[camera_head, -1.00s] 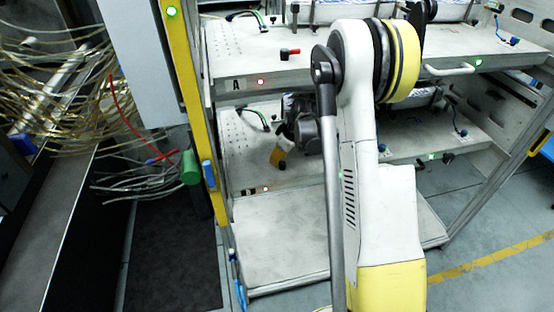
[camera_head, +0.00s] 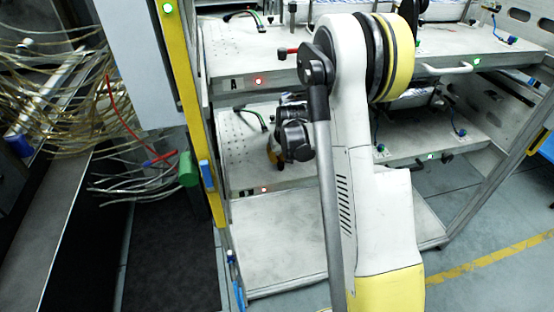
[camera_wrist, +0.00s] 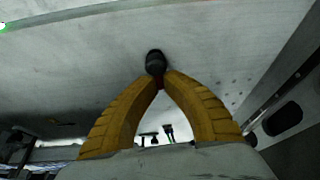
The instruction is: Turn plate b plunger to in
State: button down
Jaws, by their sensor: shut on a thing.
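Plate b is the lower shelf plate (camera_head: 240,172), below the plate marked A. In the wrist view, the plate b plunger (camera_wrist: 155,62) shows a round black knob with a bit of red below it, against the grey plate. My gripper (camera_wrist: 161,78) has its two yellow fingers closed at their tips on the plunger, around the red part. In the head view my gripper (camera_head: 273,154) is mostly hidden behind my dark wrist, over the left part of plate b. The plunger is hidden there.
Plate A (camera_head: 225,60) lies above, with its own red and black plunger (camera_head: 287,52). A yellow post (camera_head: 190,105) and hanging cables (camera_head: 60,90) stand to the left. A bare lower panel (camera_head: 280,240) is below plate b.

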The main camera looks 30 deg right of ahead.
aim_at(291, 167)
jog(key=m, duration=0.2)
jog(key=m+h, duration=0.1)
jog(key=d+m+g+h, duration=0.1)
jog(key=m, duration=0.1)
jog(key=shift+s+m, duration=0.25)
jog(key=shift+m, duration=0.05)
jog(key=m, duration=0.1)
jog(key=m+g+h, duration=0.1)
jog(key=m, duration=0.3)
jog(key=shift+s+d+g, duration=0.35)
jog(key=shift+s+g, duration=0.05)
jog(key=m, duration=0.2)
jog(key=m+g, duration=0.1)
jog(key=m, duration=0.1)
jog(key=shift+s+d+m+g+h, duration=0.1)
jog(key=shift+s+m+g+h, duration=0.2)
jog(key=shift+s+m+h, duration=0.1)
jog(key=shift+s+m+g, duration=0.2)
jog(key=shift+m+g, duration=0.15)
jog(key=shift+m, duration=0.55)
jog(key=shift+s+m+g, duration=0.15)
jog(key=shift+m+g, duration=0.2)
jog(key=shift+m, duration=0.55)
jog(key=c, duration=1.5)
grip_release()
